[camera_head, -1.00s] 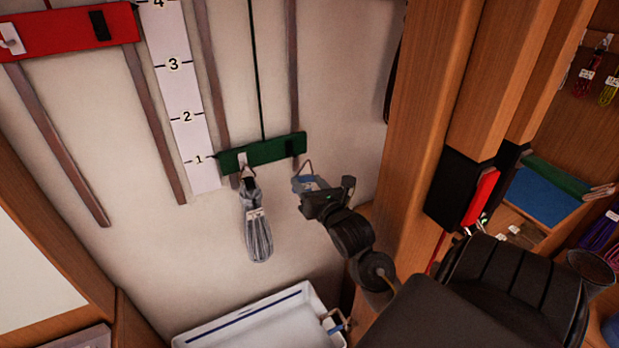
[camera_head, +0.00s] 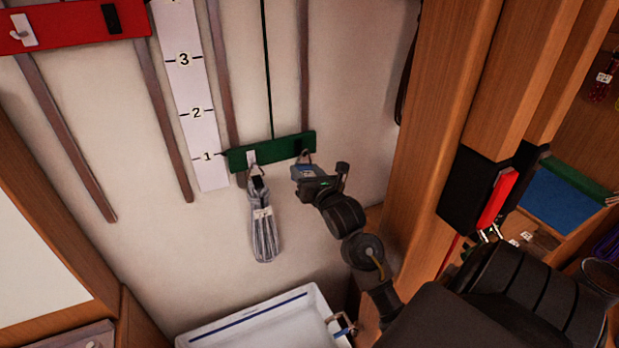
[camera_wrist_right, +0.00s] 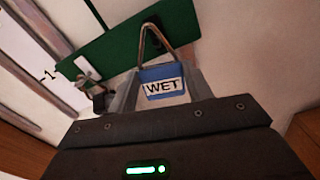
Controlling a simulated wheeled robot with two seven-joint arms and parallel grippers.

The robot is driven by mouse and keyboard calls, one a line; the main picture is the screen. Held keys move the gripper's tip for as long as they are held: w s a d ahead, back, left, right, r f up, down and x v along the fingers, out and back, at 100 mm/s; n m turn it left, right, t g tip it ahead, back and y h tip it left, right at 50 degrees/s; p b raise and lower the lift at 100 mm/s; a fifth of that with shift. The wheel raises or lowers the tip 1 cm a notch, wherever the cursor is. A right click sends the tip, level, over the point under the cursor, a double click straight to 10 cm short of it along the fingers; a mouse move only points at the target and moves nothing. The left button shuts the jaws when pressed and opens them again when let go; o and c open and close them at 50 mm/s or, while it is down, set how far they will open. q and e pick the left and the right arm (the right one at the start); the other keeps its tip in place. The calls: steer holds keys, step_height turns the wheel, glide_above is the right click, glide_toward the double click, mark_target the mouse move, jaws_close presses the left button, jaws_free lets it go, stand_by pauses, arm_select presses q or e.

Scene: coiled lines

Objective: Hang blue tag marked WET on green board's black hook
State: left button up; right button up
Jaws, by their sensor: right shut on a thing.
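The blue tag (camera_wrist_right: 163,90) marked WET is pinched between the fingers of my right gripper (camera_wrist_right: 162,95); it also shows in the head view (camera_head: 305,172). Its thin wire loop (camera_wrist_right: 152,42) stands up from the tag and overlaps the lower edge of the green board (camera_wrist_right: 115,42). In the head view the green board (camera_head: 272,151) is on the wall, with the black hook (camera_head: 299,147) at its right end, just above the loop. I cannot tell whether the loop is around the hook or only in front of it. My left gripper is not in view.
A grey coiled line (camera_head: 264,232) hangs from the board's white hook (camera_head: 252,158), left of my right gripper. A white tray (camera_head: 240,325) is below. A wooden post (camera_head: 440,120) stands to the right. A red board (camera_head: 70,28) is at upper left.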

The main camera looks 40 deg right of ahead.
mark_target(304, 173)
steer(key=shift+x, duration=0.85)
steer(key=shift+w+d+f+b, duration=0.2)
steer(key=shift+w+f+b, duration=0.4)
steer(key=shift+f+b, duration=0.1)
steer(key=o, duration=1)
steer(key=shift+s+a+f, duration=0.1)
steer(key=shift+s, duration=0.1)
steer(key=b+v, duration=0.4)
steer(key=v, duration=0.6)
steer(key=shift+s, duration=0.2)
